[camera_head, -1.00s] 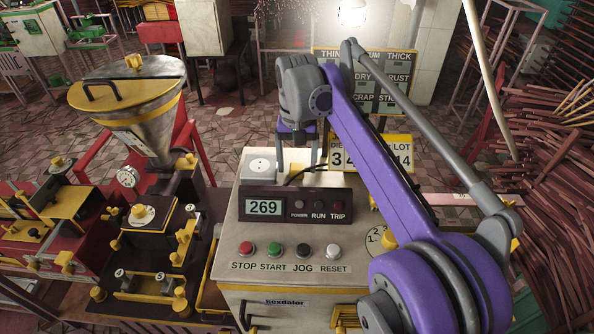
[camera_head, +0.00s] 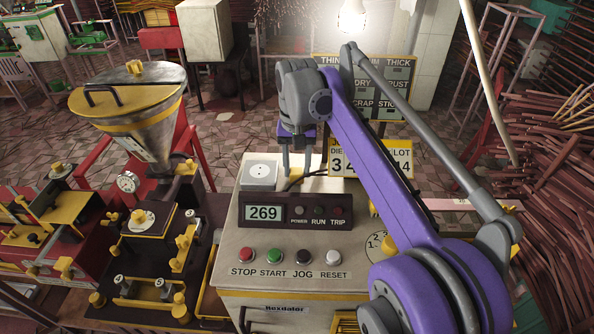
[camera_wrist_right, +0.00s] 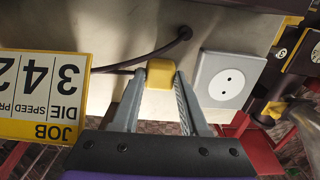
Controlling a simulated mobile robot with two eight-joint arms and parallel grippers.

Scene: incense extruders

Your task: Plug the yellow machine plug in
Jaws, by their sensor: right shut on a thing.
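My right gripper (camera_head: 297,172) points down over the back of the machine's control box. In the right wrist view my right gripper (camera_wrist_right: 160,82) is shut on the yellow plug (camera_wrist_right: 158,74), which sits between its fingertips. The white socket (camera_head: 260,172) is on top of the box, left of the gripper in the head view. In the wrist view the socket (camera_wrist_right: 229,80) is empty, with two round holes, to the right of the plug and apart from it. The plug's pins are hidden. My left gripper is not in view.
A dark cable (camera_wrist_right: 150,53) leaves a hole in the box beside the plug. A yellow JOB sign (camera_head: 372,158) stands right of the gripper. The display panel (camera_head: 296,213) is in front of the socket. A steel hopper (camera_head: 130,105) stands at left.

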